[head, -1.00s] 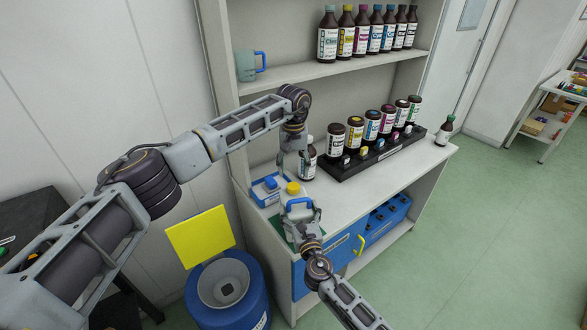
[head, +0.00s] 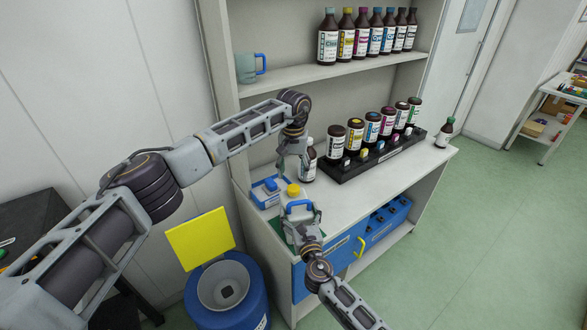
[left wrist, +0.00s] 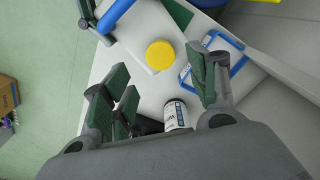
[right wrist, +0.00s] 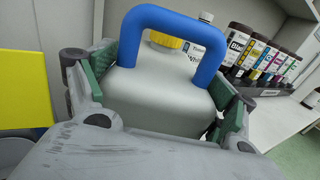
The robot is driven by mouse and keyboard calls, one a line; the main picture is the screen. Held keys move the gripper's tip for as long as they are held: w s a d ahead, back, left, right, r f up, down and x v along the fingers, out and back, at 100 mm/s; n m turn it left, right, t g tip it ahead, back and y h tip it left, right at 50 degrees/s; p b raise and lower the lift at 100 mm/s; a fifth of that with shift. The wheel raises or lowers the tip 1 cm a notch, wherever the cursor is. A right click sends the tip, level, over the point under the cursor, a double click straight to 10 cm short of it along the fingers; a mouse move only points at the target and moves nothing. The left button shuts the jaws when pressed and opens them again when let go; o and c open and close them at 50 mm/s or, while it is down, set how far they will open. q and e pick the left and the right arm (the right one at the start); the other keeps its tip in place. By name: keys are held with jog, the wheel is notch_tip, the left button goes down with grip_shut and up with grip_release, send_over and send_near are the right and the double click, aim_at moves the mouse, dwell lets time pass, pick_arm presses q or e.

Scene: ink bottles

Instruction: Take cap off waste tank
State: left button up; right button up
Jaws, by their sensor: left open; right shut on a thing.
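The waste tank (head: 291,228) is a pale jug with a blue handle (right wrist: 170,18) and a yellow cap (head: 294,190), standing upright at the near left end of the counter. The cap is on the tank and shows clearly in the left wrist view (left wrist: 160,55). My right gripper (head: 302,222) is shut on the tank, its fingers on either side of the body below the handle in the right wrist view (right wrist: 168,90). My left gripper (head: 292,168) is open, pointing down above the cap. In the left wrist view (left wrist: 162,82) its fingers are apart with nothing between them.
A white-labelled bottle (head: 308,165) stands close to my left gripper. A black rack (head: 375,155) of ink bottles lies farther right. A blue bin (head: 228,290) with a yellow lid (head: 200,237) stands at left.

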aim_at(293, 188)
pick_arm(q)
jog(key=shift+f, duration=3.65)
